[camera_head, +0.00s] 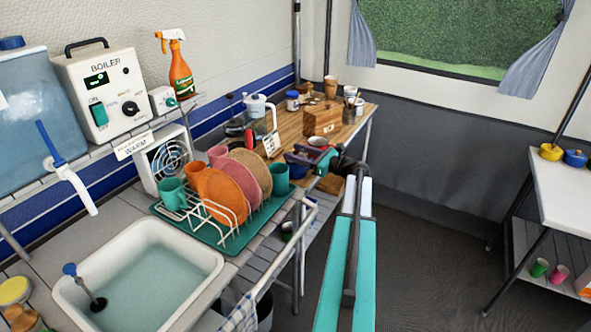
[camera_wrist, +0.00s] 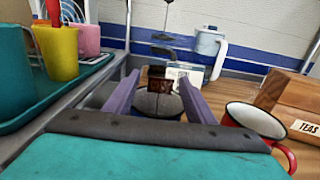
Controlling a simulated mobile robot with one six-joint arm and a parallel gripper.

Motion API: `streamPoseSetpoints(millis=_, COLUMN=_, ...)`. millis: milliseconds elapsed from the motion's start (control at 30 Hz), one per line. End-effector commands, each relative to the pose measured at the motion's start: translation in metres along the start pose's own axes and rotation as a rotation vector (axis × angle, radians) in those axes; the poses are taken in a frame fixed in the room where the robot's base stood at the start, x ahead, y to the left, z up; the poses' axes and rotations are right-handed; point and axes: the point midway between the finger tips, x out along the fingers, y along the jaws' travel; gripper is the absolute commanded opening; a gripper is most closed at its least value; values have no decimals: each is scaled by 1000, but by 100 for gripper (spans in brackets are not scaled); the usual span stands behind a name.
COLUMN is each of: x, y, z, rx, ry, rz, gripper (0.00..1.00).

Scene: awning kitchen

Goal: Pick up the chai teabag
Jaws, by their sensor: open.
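My gripper (camera_wrist: 159,84) is open, its two purple fingers pointing forward over the wooden counter. It also shows in the head view (camera_head: 300,158), low beside the counter's near end. A small reddish-brown packet (camera_wrist: 157,72) shows between the fingertips in the wrist view, above a dark round container (camera_wrist: 158,106). It may be the chai teabag, but I cannot read any label. I cannot tell whether the fingers touch it. A wooden box marked TEAS (camera_wrist: 300,120) stands at the right; it also shows in the head view (camera_head: 322,118).
A white card (camera_wrist: 186,72) and a pale kettle (camera_wrist: 209,45) are behind. A teal drying tray (camera_wrist: 85,75) with cups is at left. The sink (camera_head: 208,262) is at front left.

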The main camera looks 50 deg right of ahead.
Motion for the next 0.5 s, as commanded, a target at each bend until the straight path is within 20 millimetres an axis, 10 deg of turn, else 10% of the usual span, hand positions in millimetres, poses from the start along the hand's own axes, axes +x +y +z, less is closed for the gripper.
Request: streamPoseSetpoints(millis=500, x=-1, y=0, z=0, rx=0, ry=0, rz=-1, gripper=0)
